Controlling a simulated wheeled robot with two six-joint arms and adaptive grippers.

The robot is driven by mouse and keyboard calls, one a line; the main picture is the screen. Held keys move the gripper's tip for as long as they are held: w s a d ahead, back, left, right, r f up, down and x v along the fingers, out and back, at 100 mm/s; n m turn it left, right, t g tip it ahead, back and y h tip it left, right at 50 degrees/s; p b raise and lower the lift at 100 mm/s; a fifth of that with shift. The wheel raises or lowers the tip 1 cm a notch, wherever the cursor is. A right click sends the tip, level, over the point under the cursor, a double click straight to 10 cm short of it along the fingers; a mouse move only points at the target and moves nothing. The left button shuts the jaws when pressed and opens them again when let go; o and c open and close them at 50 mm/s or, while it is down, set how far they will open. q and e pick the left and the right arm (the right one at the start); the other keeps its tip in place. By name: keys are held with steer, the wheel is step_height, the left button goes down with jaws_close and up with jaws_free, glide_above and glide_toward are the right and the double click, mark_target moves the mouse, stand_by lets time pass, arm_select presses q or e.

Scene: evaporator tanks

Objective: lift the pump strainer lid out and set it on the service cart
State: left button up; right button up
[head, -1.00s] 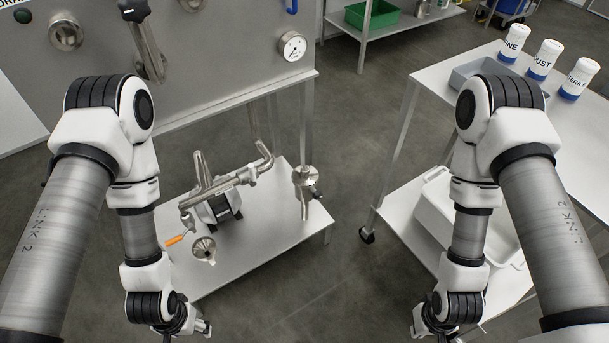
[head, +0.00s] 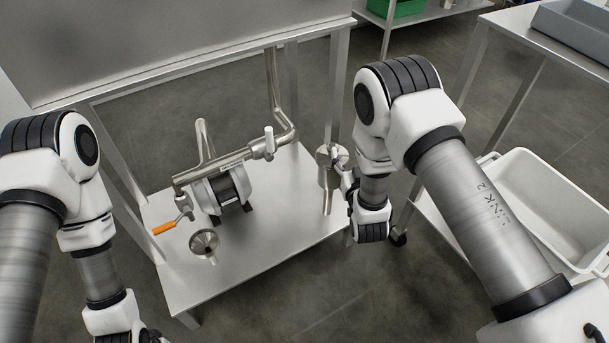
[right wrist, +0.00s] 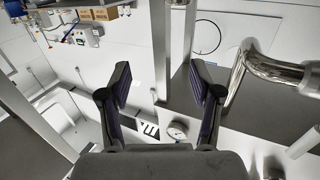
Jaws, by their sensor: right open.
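The pump strainer (head: 324,188) is a steel upright body at the right edge of the low steel pump stand, with a round lid (head: 325,154) on top. My right gripper (head: 343,170) is close beside it, on its right, and partly covers it. In the right wrist view the right gripper (right wrist: 160,84) is open with nothing between its fingers. I cannot make out the lid there. The service cart (head: 521,25) stands at the right.
The pump (head: 227,190) and its pipes stand left of the strainer, with an orange-handled valve (head: 165,228) and a steel funnel (head: 204,242). A grey tray (head: 570,28) is on the cart top. A white bin (head: 545,205) is on its lower shelf.

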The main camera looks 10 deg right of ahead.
steer(key=y+b, duration=0.1)
steer(key=b, duration=0.3)
glide_toward(333, 145)
steer(key=w+f, duration=0.1)
steer(key=w, duration=0.1)
steer(key=shift+n, duration=0.3)
steer(key=w+b, duration=0.1)
steer(key=w, duration=0.3)
steer(key=w+b, duration=0.1)
steer(key=w, duration=0.3)
steer(key=shift+d+r+b, duration=0.15)
steer(key=shift+b, duration=0.2)
arm_select(q)
step_height(333, 145, down, 10)
steer(key=shift+a, duration=0.15)
arm_select(e)
steer(key=shift+s+r, duration=0.1)
jaws_close()
